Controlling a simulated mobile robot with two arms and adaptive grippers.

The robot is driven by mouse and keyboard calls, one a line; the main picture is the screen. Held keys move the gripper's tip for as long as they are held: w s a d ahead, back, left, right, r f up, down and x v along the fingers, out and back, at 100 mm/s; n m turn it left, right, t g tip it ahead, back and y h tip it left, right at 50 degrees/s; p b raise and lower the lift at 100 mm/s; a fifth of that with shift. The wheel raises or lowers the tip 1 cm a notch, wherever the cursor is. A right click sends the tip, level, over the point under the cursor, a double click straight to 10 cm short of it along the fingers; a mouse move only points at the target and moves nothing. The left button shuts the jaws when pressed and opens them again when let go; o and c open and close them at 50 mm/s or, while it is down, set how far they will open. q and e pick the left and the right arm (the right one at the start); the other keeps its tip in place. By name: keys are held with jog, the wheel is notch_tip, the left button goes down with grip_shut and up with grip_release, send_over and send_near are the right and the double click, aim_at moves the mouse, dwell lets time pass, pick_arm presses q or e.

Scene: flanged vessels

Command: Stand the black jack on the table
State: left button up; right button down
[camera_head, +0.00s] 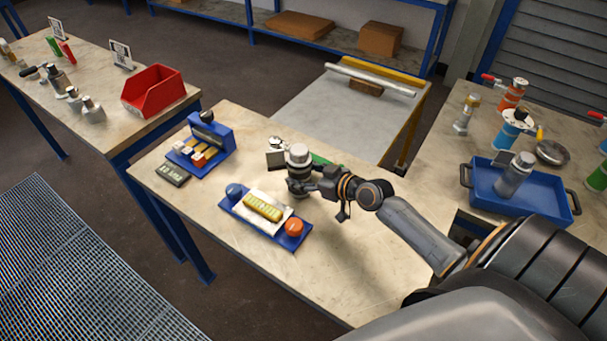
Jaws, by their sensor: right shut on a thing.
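The black jack (298,155), a short dark cylinder with a pale grey top, is upright at the middle table (355,255). My right gripper (299,181) comes in from the right and is shut on it. The fingers and wrist hide part of its lower body, so I cannot tell whether its base touches the table top. My left gripper is not in view.
A blue tray (238,206) with a yellow piece and an orange knob lies just left of the gripper. A small silver item (275,152) and a green strip are close behind. A blue stand (212,135) is further left. The front right table top is clear.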

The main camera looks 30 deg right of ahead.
jog(key=shift+c, duration=1.8)
grip_release()
